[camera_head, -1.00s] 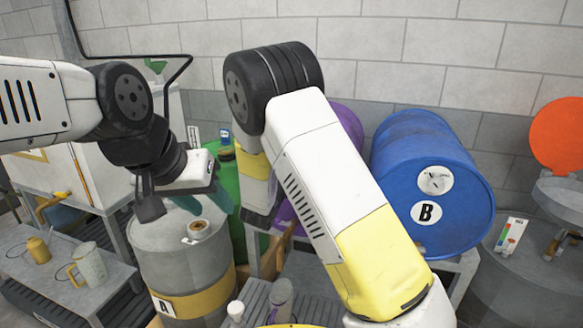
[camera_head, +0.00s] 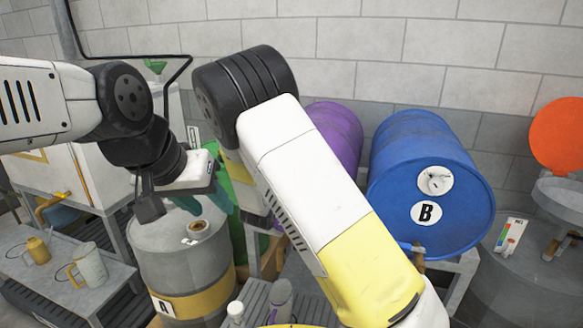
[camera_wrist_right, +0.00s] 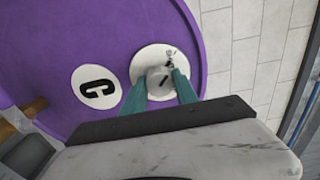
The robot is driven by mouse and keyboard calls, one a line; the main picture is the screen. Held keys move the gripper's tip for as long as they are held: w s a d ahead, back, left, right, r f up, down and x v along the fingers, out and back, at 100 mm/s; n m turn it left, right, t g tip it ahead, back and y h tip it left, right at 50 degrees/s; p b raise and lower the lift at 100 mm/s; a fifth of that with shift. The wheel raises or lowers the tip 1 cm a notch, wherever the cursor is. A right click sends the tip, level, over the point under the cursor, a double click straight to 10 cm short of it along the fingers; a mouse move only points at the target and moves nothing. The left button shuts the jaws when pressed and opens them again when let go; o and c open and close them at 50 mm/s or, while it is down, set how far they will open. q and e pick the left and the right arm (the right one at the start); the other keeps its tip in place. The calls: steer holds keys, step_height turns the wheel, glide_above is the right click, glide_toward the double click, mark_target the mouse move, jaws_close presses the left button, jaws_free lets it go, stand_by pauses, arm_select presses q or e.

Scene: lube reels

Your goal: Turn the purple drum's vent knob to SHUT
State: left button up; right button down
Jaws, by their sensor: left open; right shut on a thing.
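The purple drum (camera_head: 340,128) lies on its side on a stand at the back centre, mostly hidden by my right arm in the head view. Its face with the label C (camera_wrist_right: 98,88) fills the left of the right wrist view. The vent knob (camera_wrist_right: 159,82) is grey with a dark mark and sits on a round white plate (camera_wrist_right: 140,65). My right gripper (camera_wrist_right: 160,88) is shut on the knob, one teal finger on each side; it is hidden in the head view. My left gripper (camera_head: 178,205) is open and empty above the grey drum A. Plate lettering is too small to read.
A blue drum B (camera_head: 425,160) lies right of the purple one. Grey drum A (camera_head: 185,255) stands below my left gripper, with a green drum (camera_head: 232,190) behind it. Cups (camera_head: 88,262) stand on the left bench. An orange disc (camera_head: 560,137) is at far right.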

steer(key=shift+f, duration=0.1)
stand_by(0.4)
steer(key=c, duration=0.9)
jaws_free()
steer(key=shift+c, duration=0.2)
